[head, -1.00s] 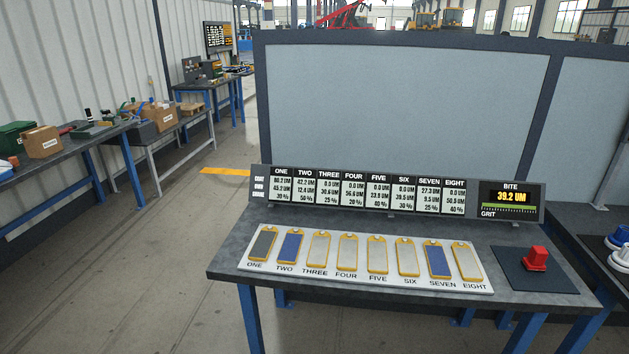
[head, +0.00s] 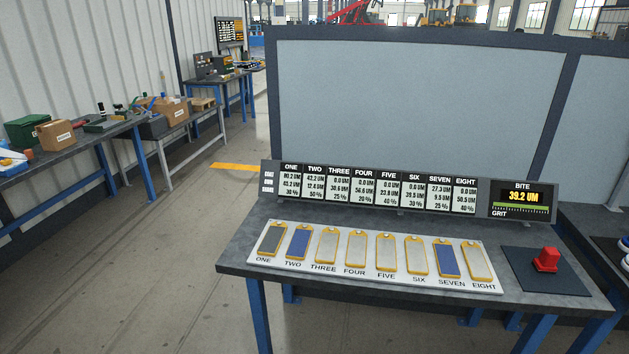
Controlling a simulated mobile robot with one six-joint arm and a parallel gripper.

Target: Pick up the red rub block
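The red rub block (head: 546,259) stands upright on a dark square mat (head: 574,282) at the right end of the grey workbench (head: 240,262). It has a wider base and a raised upper part, and nothing covers it. My gripper is not in view, so its distance from the block and its state do not show.
A white board (head: 372,283) with yellow-framed plates labelled ONE to EIGHT lies left of the mat. A row of displays (head: 378,188) and a BITE readout (head: 522,198) stand behind. A tall grey partition (head: 415,110) rises beyond. Side benches (head: 90,150) stand left; the floor between is clear.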

